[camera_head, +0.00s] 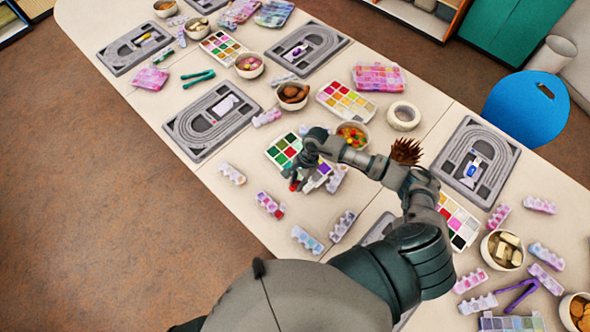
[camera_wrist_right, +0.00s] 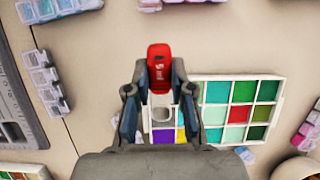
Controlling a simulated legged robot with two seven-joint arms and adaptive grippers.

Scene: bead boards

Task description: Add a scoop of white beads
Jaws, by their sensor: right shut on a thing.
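My right gripper (camera_head: 305,170) is low over the table at the multicoloured bead tray (camera_head: 275,156). In the right wrist view the right gripper (camera_wrist_right: 159,80) is shut on a red scoop (camera_wrist_right: 158,62) with a small pale label, held between its fingertips. A pale, rounded part sits below the red piece, between the fingers; I cannot tell if it belongs to the scoop. The tray also shows in the wrist view (camera_wrist_right: 283,110), with green, teal, red, yellow and purple compartments. I cannot make out white beads for certain. My left gripper is not in view.
Grey bead boards (camera_head: 213,119) lie along the table. Another colour tray (camera_head: 457,221) lies right of the arm. Bare table shows left of the gripper.

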